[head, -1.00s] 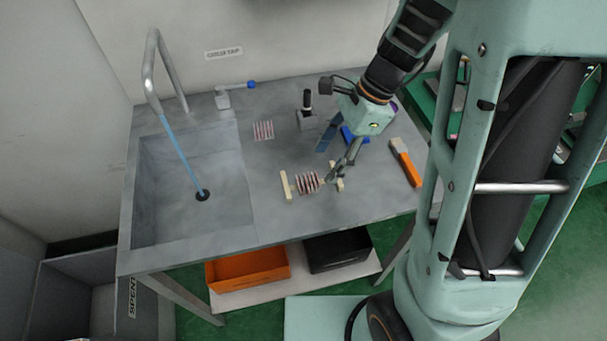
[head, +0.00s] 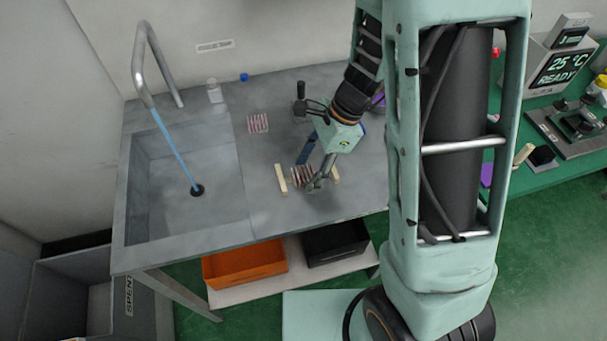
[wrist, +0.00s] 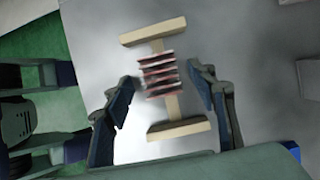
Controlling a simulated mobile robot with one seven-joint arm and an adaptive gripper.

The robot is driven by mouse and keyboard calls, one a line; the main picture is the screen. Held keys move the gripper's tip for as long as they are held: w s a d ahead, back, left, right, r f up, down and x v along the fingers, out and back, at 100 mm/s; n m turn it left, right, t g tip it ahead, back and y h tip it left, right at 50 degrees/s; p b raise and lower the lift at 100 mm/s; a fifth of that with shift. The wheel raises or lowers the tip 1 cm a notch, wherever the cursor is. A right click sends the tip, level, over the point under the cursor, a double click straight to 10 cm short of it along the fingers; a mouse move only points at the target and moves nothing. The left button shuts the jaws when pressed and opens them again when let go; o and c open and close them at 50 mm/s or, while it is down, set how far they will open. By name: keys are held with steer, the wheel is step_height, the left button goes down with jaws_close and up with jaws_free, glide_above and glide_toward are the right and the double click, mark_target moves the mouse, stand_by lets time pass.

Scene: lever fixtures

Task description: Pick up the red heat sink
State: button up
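The red heat sink (wrist: 159,75), a finned block with reddish stripes, lies across a pale wooden stand with two end bars (wrist: 153,31) on the grey bench. In the wrist view my gripper (wrist: 164,84) is open, with one finger on each side of the heat sink and a gap visible on both sides. In the head view the heat sink (head: 301,176) is partly hidden by my gripper (head: 316,176), which is right at it. The stand's left bar (head: 281,178) shows clear there.
A second striped finned block (head: 257,123) lies farther back on the bench. A dark upright lever fixture (head: 300,97) stands behind my gripper. A sink basin (head: 185,205) with running water is at left. An orange bin (head: 245,268) and a black bin (head: 335,245) sit below.

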steer(key=c, duration=1.1)
steer(key=shift+r, duration=0.1)
